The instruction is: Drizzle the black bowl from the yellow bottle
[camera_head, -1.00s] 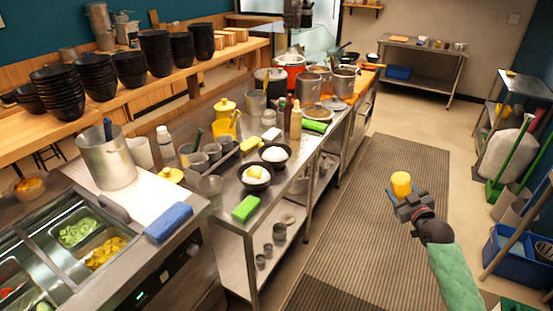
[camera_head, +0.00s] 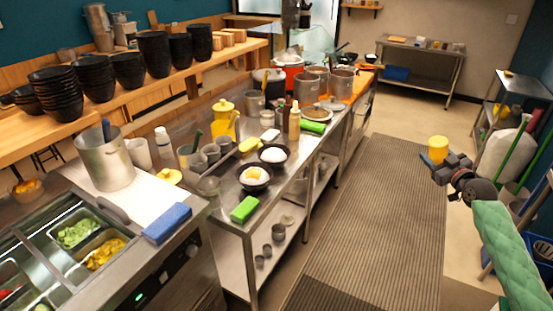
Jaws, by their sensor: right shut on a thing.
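My right gripper (camera_head: 438,160) is shut on the yellow bottle (camera_head: 438,146) and holds it up over the floor, well to the right of the counter. The bottle looks roughly upright, and its lower part is hidden by the fingers. Two black bowls stand on the steel counter, far left of the gripper. The nearer black bowl (camera_head: 255,186) holds white and yellow-orange food. The farther black bowl (camera_head: 273,163) holds something white. My left gripper is not in view.
A yellow jug (camera_head: 225,117), grey cups, bottles (camera_head: 294,122) and a green block (camera_head: 243,210) crowd the steel counter (camera_head: 272,205) around the bowls. A metal pot (camera_head: 104,160) stands at left. A rack (camera_head: 525,84) stands at right. The floor mat (camera_head: 375,215) is clear.

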